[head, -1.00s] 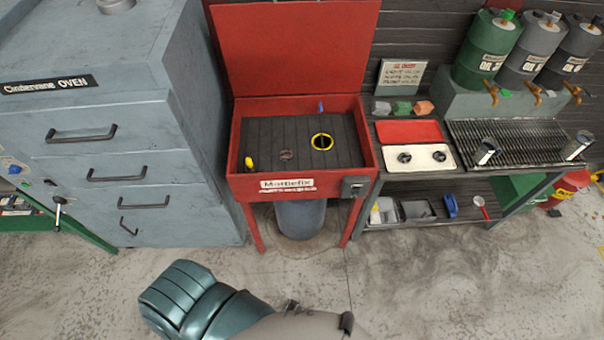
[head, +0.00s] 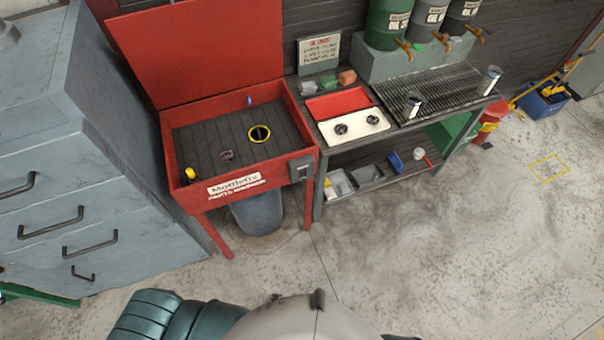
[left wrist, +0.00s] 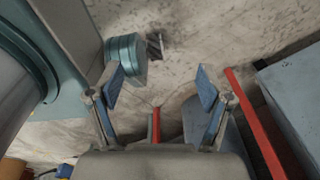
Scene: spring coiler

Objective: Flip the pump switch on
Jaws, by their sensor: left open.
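The red parts washer (head: 176,118) stands left of centre in the head view with its lid raised. A small grey switch box (head: 301,168) is on its front right corner; I cannot tell the switch position. My left gripper (left wrist: 160,88) shows in the left wrist view, open with nothing between its blue-padded fingers. Red washer legs (left wrist: 250,120) show beyond and between the fingers there. The gripper is apart from the switch box, which I cannot make out in that view. Neither gripper shows in the head view, only my teal arm at the bottom.
A grey bucket (head: 258,212) sits under the washer. The floor in front (head: 420,265) is clear.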

